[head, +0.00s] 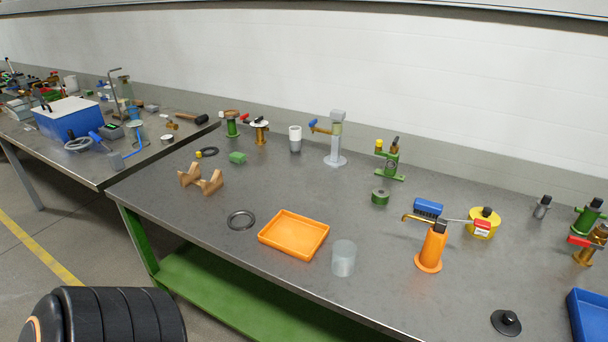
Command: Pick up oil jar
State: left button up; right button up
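No label marks the oil jar, and I cannot tell for certain which item it is. An orange can (430,247) with a dark top and a brass spout pointing left stands upright on the right part of the grey table. A yellow round container (484,224) with a dark knob on top stands behind it to the right. A clear grey cylinder (344,259), like a glass jar, stands upright near the front edge, right of the orange tray. Neither of my grippers is in view.
The orange tray (268,240) is empty on the grey table (330,198). A ring (241,220) and wooden stand (201,179) lie left. A blue-handled tool (428,208) is behind the orange can. A blue bin (590,317) and black knobbed disc (507,322) are front right.

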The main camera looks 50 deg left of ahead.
aim_at(343, 258)
jog(key=j+u, duration=0.1)
jog(key=u, duration=1.1)
jog(key=j+z, duration=0.15)
jog(key=z, duration=0.15)
jog(key=j+z, duration=0.15)
jog(key=z, duration=0.2)
jog(key=j+z, duration=0.4)
jog(key=j, duration=0.45)
